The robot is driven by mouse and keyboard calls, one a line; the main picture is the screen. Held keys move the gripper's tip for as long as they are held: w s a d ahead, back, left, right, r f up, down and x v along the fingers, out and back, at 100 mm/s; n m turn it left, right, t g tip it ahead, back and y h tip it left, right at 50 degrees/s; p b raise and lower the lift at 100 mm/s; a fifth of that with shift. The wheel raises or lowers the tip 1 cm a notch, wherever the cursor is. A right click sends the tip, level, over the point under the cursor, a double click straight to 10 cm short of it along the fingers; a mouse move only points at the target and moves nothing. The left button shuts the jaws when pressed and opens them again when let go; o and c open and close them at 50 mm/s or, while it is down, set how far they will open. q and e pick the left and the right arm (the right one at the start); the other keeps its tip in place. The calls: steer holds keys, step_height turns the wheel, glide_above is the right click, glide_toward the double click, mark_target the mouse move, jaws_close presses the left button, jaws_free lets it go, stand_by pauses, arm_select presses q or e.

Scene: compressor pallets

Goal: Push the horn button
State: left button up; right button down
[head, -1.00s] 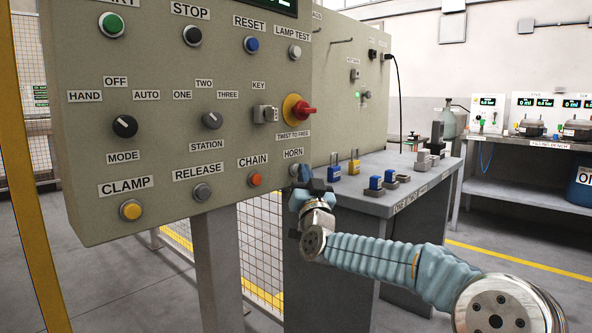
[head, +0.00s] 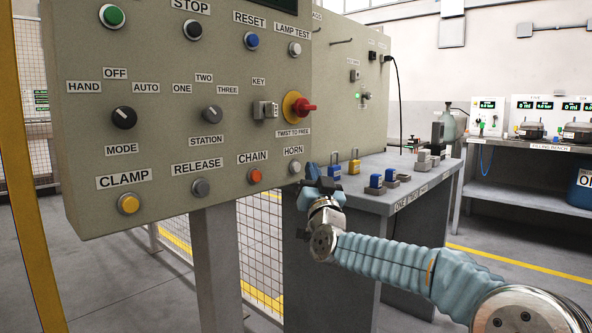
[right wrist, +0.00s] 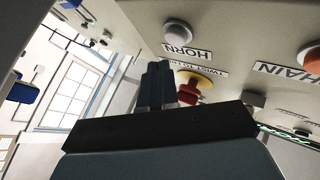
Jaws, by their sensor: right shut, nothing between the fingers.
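The horn button (head: 294,167) is a small grey-white round button under its HORN label (head: 293,151), at the lower right of the panel. In the right wrist view the horn button (right wrist: 178,32) stands at the top, beside the upside-down HORN label. My right gripper (head: 312,172) is just right of the button, by the panel's right edge. Its dark fingers (right wrist: 158,78) are shut and empty, and they appear apart from the button. My left gripper is not in view.
The grey control panel (head: 160,60) carries several other buttons and knobs. The orange chain button (head: 254,176) and the red emergency stop (head: 303,107) are nearest. A bench (head: 372,199) with padlocks stands behind my right arm. A yellow post (head: 27,180) is at left.

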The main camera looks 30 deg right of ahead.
arm_select(q)
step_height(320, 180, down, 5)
steer(key=b, duration=0.4)
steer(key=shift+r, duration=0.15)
arm_select(e)
steer(key=s, duration=0.1)
steer(key=s+d, duration=0.1)
steer(key=s, duration=0.1)
steer(key=s+d, duration=0.1)
steer(key=s, duration=0.1)
